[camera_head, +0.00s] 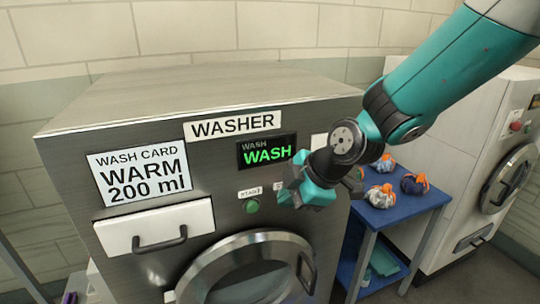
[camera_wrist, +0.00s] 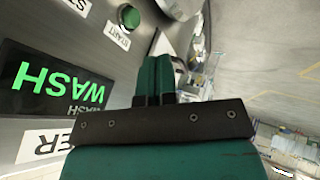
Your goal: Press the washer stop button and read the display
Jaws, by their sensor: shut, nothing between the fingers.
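The metal washer (camera_head: 110,235) stands at the centre left in the head view. Its black display (camera_head: 267,151) reads WASH in green, with a smaller WASH above. It also shows upside down in the wrist view (camera_wrist: 22,98). The green start button (camera_head: 252,206) sits below its label; it also shows in the wrist view (camera_wrist: 128,17). The stop button is not visible; a partly covered label (camera_head: 278,186) shows beside START. My gripper (camera_head: 300,188) is in front of the panel, right of the start button, fingers together (camera_wrist: 155,75) and empty. Contact with the panel cannot be told.
The washer's round door (camera_head: 205,265) lies below the panel, with a drawer (camera_head: 155,226) at left. A card (camera_head: 140,174) reads WARM 200 ml. A blue table (camera_head: 400,212) with several orange-topped bundles stands right, beside a white machine (camera_head: 470,165).

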